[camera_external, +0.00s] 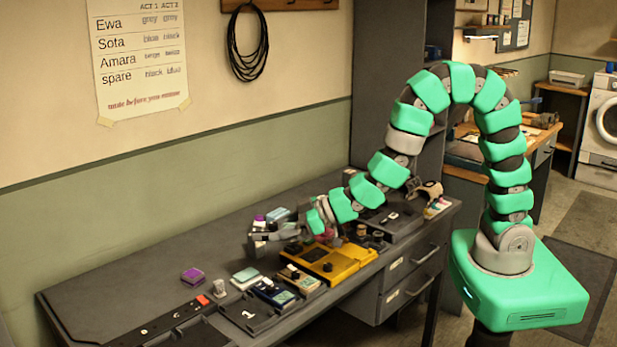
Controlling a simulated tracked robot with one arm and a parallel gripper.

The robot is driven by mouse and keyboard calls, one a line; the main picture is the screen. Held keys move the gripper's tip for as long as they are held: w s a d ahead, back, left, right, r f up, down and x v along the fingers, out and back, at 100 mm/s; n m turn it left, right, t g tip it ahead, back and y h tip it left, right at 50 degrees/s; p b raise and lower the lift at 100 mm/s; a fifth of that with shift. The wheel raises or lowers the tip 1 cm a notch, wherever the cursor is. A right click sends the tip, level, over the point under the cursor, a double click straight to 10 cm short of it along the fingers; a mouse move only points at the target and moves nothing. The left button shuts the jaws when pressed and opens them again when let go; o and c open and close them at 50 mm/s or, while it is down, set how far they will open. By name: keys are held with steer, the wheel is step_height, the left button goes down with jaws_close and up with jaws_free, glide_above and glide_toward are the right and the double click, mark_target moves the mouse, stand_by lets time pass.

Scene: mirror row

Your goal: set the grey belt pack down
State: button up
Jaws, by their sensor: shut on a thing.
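My gripper (256,242) is at the end of my green arm, reaching from the right over the long dark bench (110,276). It is shut on a small grey thing, which I take to be the grey belt pack. The pack is hard to tell apart from the grey fingers at this size. The gripper is low, behind and left of the yellow case (335,264). I cannot tell whether the pack touches the bench.
A purple box (193,276), a red-orange block (203,300) and a pale green box (246,275) stand left of the yellow case. A dark numbered tray (248,314) lies at the front edge. The bench's left back is clear. A wall chart (140,55) hangs above.

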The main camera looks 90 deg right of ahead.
steer(key=shift+w+a+r+m+g+h+b, duration=0.65)
steer(key=shift+w+a+m+h+b, duration=2.25)
steer(key=shift+w, duration=2.4)
steer(key=s+a+f+m+g+h+b, duration=0.2)
steer(key=s+a+f+m+h+b, duration=0.1)
steer(key=f, duration=0.5)
steer(key=shift+a+f+h, duration=0.25)
steer(key=shift+a+h, duration=0.15)
steer(key=shift+a, duration=0.15)
steer(key=shift+g, duration=0.25)
steer(key=b, duration=0.2)
glide_above(251, 317)
step_height(251, 317, down, 6)
steer(key=shift+f, duration=1.8)
steer(key=shift+f+p, duration=0.25)
steer(key=shift+p, duration=0.1)
